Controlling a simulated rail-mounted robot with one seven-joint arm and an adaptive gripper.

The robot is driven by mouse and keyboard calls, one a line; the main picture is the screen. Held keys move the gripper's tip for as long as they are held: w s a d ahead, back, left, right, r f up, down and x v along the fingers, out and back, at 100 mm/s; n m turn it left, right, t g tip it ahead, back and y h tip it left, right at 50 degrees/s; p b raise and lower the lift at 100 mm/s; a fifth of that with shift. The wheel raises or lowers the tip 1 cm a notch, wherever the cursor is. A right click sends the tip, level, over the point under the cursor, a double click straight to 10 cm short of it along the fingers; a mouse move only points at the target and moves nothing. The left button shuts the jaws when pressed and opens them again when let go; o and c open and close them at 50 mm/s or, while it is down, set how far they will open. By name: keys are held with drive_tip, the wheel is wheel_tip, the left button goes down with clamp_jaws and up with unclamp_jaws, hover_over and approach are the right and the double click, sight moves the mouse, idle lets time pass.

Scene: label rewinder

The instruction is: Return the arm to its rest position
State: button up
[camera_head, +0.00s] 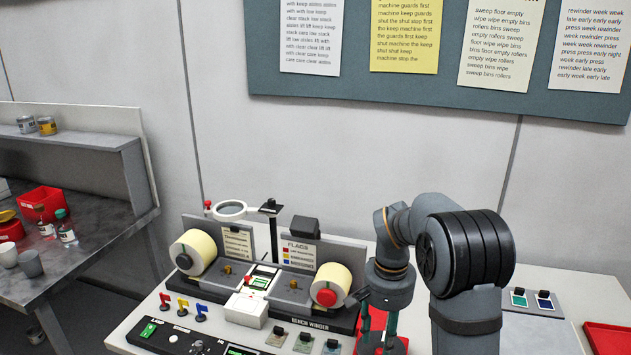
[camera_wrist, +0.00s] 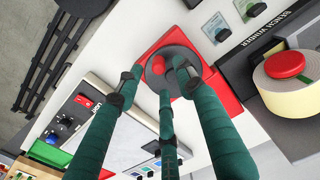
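My arm (camera_head: 468,250) reaches in from the right side of the head view. My gripper (camera_head: 380,338) hangs at its end, pointing down in front of the bench winder's (camera_head: 315,323) right end. In the wrist view my gripper (camera_wrist: 160,80) shows green fingers spread apart, with nothing seen clamped between them. Beyond the fingertips a dark grey disc with a red centre (camera_wrist: 163,64) lies on a red tray (camera_wrist: 222,92). The fingers partly cover the disc, and I cannot tell whether they touch it.
The winder carries two cream rolls, left (camera_head: 200,248) and right (camera_head: 335,279). Small coloured flags (camera_head: 183,305) stand at its front left. A red tray (camera_head: 608,338) and a panel with buttons (camera_head: 532,302) lie to the right. A side bench (camera_head: 85,235) stands at far left.

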sight(379, 350)
wheel_tip(379, 350, down, 6)
drive_tip(key=b, duration=0.4)
drive_tip(key=shift+f, duration=0.1)
